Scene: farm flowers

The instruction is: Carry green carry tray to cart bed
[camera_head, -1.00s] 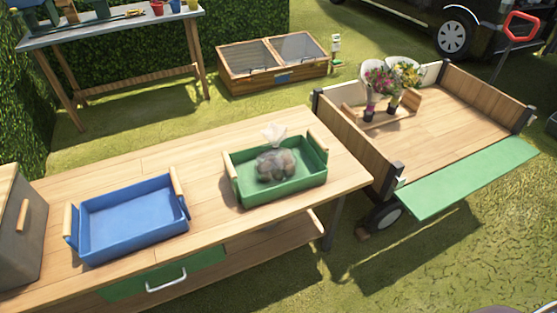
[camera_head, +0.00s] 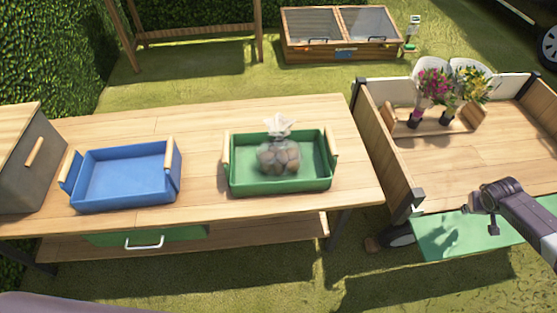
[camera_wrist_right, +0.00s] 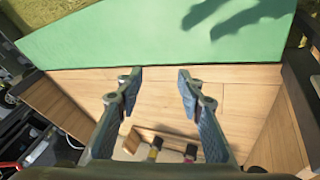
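The green carry tray (camera_head: 290,187) sits on the right part of the wooden table, with a wooden handle at each end. A clear bag of brown roundish items (camera_head: 280,157) stands in it. The cart bed (camera_head: 470,160) is to the right of the table, with wooden sides and a green flap (camera_head: 450,235) at its near side. My right gripper (camera_head: 483,208) is over the flap side of the cart, away from the tray. In the right wrist view, its fingers (camera_wrist_right: 157,76) are apart and empty above the cart bed (camera_wrist_right: 240,105). My left gripper is out of view.
A blue tray (camera_head: 125,190) and a grey box with a wooden lid (camera_head: 30,170) stand left on the table (camera_head: 200,115). A wooden holder with flowers (camera_head: 440,130) stands at the back of the cart bed. The bed's front and right are clear.

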